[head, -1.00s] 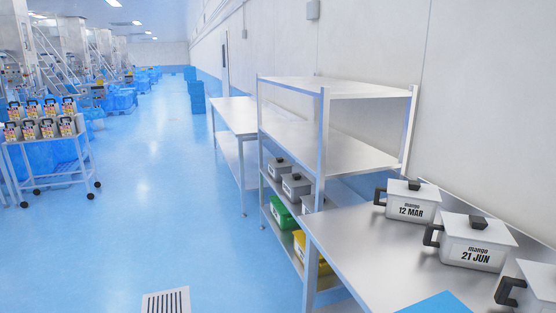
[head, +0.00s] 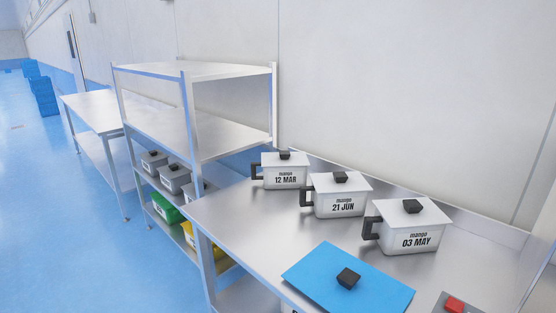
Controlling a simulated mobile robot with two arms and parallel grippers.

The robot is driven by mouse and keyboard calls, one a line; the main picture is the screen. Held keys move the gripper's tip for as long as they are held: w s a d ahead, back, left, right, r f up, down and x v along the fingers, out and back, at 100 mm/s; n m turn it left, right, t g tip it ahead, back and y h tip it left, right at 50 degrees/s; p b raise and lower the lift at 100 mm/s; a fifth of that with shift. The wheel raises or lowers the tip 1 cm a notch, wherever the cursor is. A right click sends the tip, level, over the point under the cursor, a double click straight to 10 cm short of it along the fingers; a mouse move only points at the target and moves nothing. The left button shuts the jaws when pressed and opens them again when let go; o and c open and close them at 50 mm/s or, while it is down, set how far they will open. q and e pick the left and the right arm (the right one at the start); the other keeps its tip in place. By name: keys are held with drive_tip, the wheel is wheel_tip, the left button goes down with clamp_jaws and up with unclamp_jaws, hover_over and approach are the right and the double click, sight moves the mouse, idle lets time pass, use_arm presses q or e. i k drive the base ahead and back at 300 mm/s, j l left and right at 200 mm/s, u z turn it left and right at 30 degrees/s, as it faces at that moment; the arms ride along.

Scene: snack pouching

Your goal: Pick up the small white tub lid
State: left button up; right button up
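Three white tubs with white lids and black knobs stand in a row on the steel table (head: 235,213). They are labelled mango 12 MAR (head: 286,178), 21 JUN (head: 340,204) and 03 MAY (head: 415,239). The 12 MAR lid (head: 272,156), the 21 JUN lid (head: 322,180) and the 03 MAY lid (head: 391,208) all sit on their tubs. The 12 MAR tub looks smallest, but it is also farthest away. No loose white lid shows. Neither of my grippers is in view.
A blue flat panel (head: 312,271) with a black knob lies at the table's front. A red item (head: 453,304) is cut off at the lower right. A steel shelf rack (head: 190,133) stands left, holding grey, green (head: 166,207) and yellow containers. Open floor (head: 45,220) lies left.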

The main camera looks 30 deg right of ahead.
sight(284, 158)
drive_tip(key=i+j+z, duration=0.1)
drive_tip(key=i+j, duration=0.25)
drive_tip(key=i+j+z, duration=0.15)
drive_tip(key=i+j, duration=0.2)
drive_tip(key=i+j+z, duration=0.1)
drive_tip(key=i+j, duration=0.25)
drive_tip(key=i+j+z, duration=0.1)
drive_tip(key=i+j, duration=0.2)
drive_tip(key=j, duration=0.15)
drive_tip(key=i+j+z, duration=0.15)
drive_tip(key=i+j, duration=0.15)
drive_tip(key=j, duration=0.15)
drive_tip(key=i+j+z, duration=0.1)
drive_tip(key=i+j, duration=0.15)
drive_tip(key=j, duration=0.25)
drive_tip(key=i+j+z, duration=0.1)
drive_tip(key=i+j, duration=0.15)
drive_tip(key=j, duration=0.25)
drive_tip(key=i+j+z, duration=0.15)
drive_tip(key=j, duration=0.35)
drive_tip(key=i, duration=0.1)
